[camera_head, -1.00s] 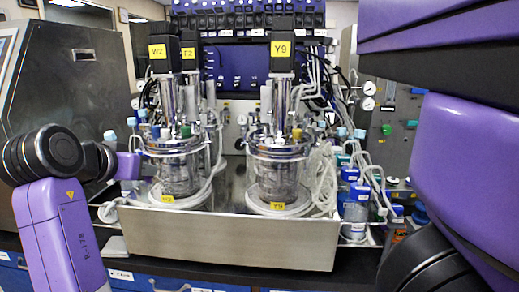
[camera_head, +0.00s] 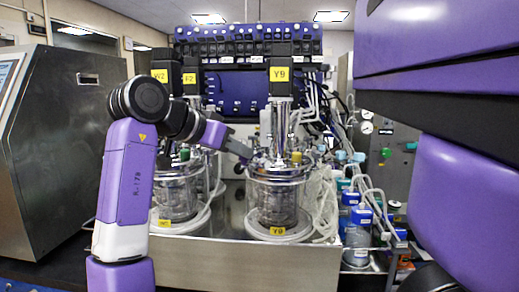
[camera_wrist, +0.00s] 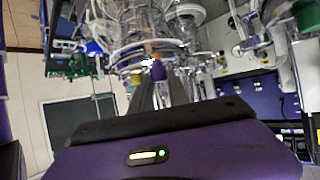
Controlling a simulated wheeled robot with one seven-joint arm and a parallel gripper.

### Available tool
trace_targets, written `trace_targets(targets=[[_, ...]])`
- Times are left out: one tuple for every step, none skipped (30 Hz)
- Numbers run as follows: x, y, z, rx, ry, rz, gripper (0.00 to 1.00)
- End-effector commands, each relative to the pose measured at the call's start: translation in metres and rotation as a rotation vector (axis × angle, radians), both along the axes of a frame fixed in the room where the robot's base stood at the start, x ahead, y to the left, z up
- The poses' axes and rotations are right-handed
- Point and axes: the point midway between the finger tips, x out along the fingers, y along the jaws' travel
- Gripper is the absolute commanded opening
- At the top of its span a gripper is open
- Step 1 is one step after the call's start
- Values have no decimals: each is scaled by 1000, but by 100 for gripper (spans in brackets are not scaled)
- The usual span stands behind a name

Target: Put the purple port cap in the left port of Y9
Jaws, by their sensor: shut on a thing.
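The Y9 bioreactor (camera_head: 277,200) is a glass vessel with a metal lid (camera_head: 277,168) and a yellow Y9 label on the motor above. My gripper (camera_head: 243,150) is at the left side of this lid, at about lid height. In the wrist view my gripper (camera_wrist: 158,80) is shut on the purple port cap (camera_wrist: 158,70), which shows between the fingertips. A shiny vessel lid (camera_wrist: 135,50) with fittings lies just beyond the cap. The left port of Y9 is too small to make out, and I cannot tell whether the cap touches it.
The W2 bioreactor (camera_head: 175,195) stands to the left, partly behind my arm. Both vessels stand in a steel tray (camera_head: 250,265). Pale tubing (camera_head: 322,205) and blue-capped bottles (camera_head: 357,215) crowd the right of Y9. A yellow fitting (camera_head: 297,157) stands on its lid.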

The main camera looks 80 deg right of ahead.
Motion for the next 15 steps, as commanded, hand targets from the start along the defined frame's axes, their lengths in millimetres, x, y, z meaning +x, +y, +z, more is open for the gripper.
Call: trace_targets(targets=[[-6, -8, 1, 0, 0, -1, 0], [-8, -12, 1, 0, 0, -1, 0], [-10, -16, 1, 0, 0, -1, 0], [-12, -19, 1, 0, 0, -1, 0], [-12, -21, 1, 0, 0, 0, 0], [-13, -23, 0, -1, 0, 1, 0], [-14, -24, 0, -1, 0, 2, 0], [-14, -25, 0, -1, 0, 2, 0], [-15, -26, 0, -1, 1, 1, 0], [-16, -28, 0, 0, 0, 1, 0], [-18, -30, 0, 0, 0, 0, 0], [-21, -34, 0, 0, 0, -1, 0], [-23, -37, 0, 0, -2, -2, 0], [-26, -41, 1, 0, -2, -2, 0], [-29, -47, 1, 0, 0, -1, 0]])
